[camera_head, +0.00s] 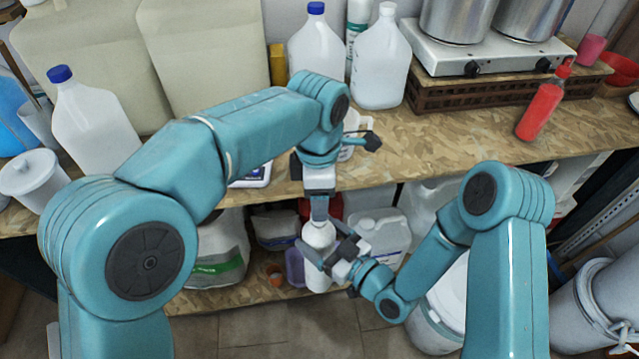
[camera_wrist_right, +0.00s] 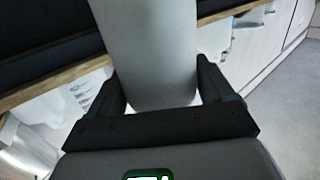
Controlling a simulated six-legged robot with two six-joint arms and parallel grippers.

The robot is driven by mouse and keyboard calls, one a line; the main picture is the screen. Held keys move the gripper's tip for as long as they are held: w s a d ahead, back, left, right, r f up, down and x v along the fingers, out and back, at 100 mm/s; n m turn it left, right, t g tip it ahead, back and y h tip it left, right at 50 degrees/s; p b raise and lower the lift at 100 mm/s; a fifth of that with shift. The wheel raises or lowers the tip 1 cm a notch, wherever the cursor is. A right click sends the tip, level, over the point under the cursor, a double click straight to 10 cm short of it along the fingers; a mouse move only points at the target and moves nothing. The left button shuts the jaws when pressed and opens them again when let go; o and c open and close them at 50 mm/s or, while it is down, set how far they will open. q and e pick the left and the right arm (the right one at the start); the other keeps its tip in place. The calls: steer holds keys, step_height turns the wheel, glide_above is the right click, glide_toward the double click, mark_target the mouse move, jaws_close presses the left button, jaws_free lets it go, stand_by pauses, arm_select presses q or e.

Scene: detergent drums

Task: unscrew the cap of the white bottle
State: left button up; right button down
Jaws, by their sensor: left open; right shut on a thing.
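The white bottle (camera_head: 318,270) is upright in front of the table edge, below the tabletop. My right gripper (camera_head: 325,246) is shut on its body from the right. In the right wrist view the bottle (camera_wrist_right: 150,50) fills the space between the two dark fingers of my right gripper (camera_wrist_right: 160,85). My left gripper (camera_head: 319,212) points straight down just above the bottle's top and is open. Its jaws and the bottle's top overlap in the picture, so the cap cannot be made out clearly, nor whether the jaws touch it.
The wooden tabletop (camera_head: 450,138) lies behind my grippers. White jugs (camera_head: 380,60) and a red bottle (camera_head: 541,105) stand on it, beside a stove (camera_head: 480,62). A lower shelf (camera_head: 235,297) holds several containers, including a white jug (camera_head: 385,235). Open floor shows below the shelf.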

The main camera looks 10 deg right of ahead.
arm_select(q)
steer(key=m, duration=0.5)
steer(key=shift+r, duration=0.15)
steer(key=m, duration=0.3)
steer(key=shift+a+r, duration=0.1)
steer(key=m, duration=0.5)
steer(key=shift+r, duration=0.25)
steer(key=m, duration=0.7)
steer(key=shift+r+m, duration=0.3)
steer(key=shift+r, duration=0.1)
steer(key=m, duration=0.2)
steer(key=r+m, duration=0.1)
steer(key=m, duration=0.2)
steer(key=shift+w, duration=0.15)
steer(key=shift+d+f, duration=0.15)
steer(key=shift+d, duration=0.05)
step_height(320, 180, down, 8)
steer(key=shift+r, duration=0.25)
jaws_close()
